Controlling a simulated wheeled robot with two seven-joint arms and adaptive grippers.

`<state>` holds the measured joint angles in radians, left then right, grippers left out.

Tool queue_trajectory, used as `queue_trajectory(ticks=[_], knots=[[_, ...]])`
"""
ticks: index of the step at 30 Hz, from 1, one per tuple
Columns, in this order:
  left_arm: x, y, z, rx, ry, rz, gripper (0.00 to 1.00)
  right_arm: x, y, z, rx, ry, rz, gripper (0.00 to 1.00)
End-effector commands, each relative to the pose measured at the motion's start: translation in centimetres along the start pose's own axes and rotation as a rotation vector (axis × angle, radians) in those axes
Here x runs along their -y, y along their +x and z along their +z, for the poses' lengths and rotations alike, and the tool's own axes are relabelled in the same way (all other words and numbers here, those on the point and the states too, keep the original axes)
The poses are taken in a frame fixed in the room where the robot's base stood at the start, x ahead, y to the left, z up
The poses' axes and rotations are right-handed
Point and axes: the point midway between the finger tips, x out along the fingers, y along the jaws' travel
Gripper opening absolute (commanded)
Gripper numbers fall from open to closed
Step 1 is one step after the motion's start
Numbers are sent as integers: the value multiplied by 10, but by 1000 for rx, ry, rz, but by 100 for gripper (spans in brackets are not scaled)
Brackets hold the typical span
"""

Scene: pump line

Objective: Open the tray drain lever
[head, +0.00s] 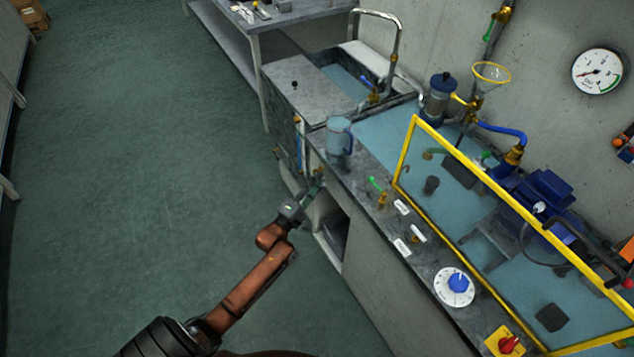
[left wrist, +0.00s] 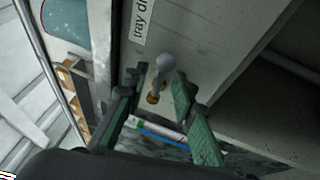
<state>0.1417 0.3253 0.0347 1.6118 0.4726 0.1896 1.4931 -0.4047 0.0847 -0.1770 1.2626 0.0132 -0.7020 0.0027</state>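The tray drain lever (left wrist: 165,64) shows in the left wrist view as a grey rounded handle on a brass fitting (left wrist: 153,98). It is on the pale cabinet face beside a partly visible label (left wrist: 141,20) reading "tray dr". My left gripper (left wrist: 162,82) has its green fingers apart, one on each side of the lever. I cannot tell whether either finger touches it. In the head view my left gripper (head: 314,186) is at the bench's front edge, below the blue jug. The lever is not clearly distinguishable there. My right gripper is not in view.
A blue jug (head: 339,140) stands on the bench's front strip, close above the gripper. A green-handled valve (head: 377,186), a blue dial (head: 456,287) and a yellow-framed guard (head: 462,160) are to the right. A sink (head: 352,84) is behind. Open floor lies left.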

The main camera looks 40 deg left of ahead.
Motion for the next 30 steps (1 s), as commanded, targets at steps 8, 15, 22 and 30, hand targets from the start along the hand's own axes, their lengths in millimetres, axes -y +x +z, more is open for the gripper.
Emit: queue_trajectory(ticks=[8, 15, 22, 30], knots=[[0, 0, 0, 0, 0, 0, 6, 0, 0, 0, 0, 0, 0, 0], [0, -1, 0, 0, 0, 0, 0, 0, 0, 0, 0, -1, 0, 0], [0, -1, 0, 0, 0, 0, 0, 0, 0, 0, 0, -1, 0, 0], [1, -1, -2, -1, 2, 0, 0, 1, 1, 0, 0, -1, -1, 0]])
